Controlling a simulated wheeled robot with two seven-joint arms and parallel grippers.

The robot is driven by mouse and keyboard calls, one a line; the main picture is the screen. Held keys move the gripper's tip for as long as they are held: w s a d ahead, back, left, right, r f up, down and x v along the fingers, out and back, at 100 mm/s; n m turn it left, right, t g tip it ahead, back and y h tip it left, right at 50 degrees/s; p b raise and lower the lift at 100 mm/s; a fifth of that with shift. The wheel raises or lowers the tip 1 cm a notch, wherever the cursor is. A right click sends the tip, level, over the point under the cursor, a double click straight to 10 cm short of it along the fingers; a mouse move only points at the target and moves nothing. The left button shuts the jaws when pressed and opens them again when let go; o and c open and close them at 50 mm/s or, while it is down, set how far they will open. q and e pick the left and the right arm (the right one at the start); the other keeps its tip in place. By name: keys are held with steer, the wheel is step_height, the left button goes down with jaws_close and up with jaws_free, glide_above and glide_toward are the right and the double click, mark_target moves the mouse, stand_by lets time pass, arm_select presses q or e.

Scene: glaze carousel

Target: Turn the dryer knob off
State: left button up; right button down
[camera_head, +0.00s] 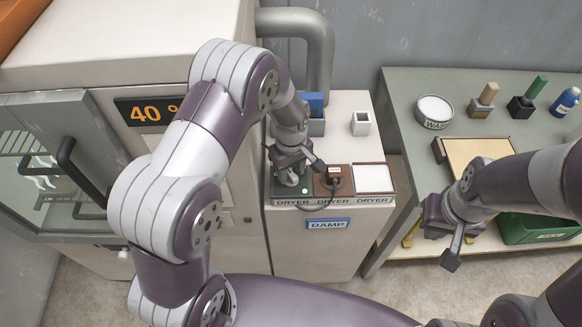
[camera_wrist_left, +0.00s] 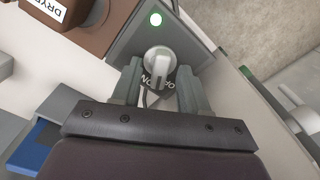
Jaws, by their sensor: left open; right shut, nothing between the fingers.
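The dryer knob (camera_wrist_left: 160,62) is a light grey round knob with a raised grip bar, on a grey panel (camera_wrist_left: 128,45). A green light (camera_wrist_left: 155,19) glows on that panel and also shows in the head view (camera_head: 304,190). Partly covered lettering lies beside the knob. My left gripper (camera_wrist_left: 158,78) is open, pointing at the panel, its fingers on either side of the knob; I cannot tell whether they touch it. In the head view my left gripper (camera_head: 291,174) hides most of the knob. My right gripper (camera_head: 452,245) is shut and empty, in front of the green table.
A brown block with a plug and cord (camera_head: 334,181) and a white panel (camera_head: 373,178) sit right of the knob panel. The kiln (camera_head: 145,60) is left; the green table (camera_head: 393,103) is right.

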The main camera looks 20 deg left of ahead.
arm_select(q)
steer(key=shift+s, duration=0.1)
steer(key=shift+f, duration=0.1)
jaws_close()
steer(key=n+p, duration=0.1)
steer(key=n, duration=0.4)
steer(key=shift+n, duration=0.4)
steer(key=n, duration=0.6)
steer(key=shift+p, duration=0.35)
steer(key=shift+w, duration=0.2)
jaws_free()
steer(key=shift+s, duration=0.1)
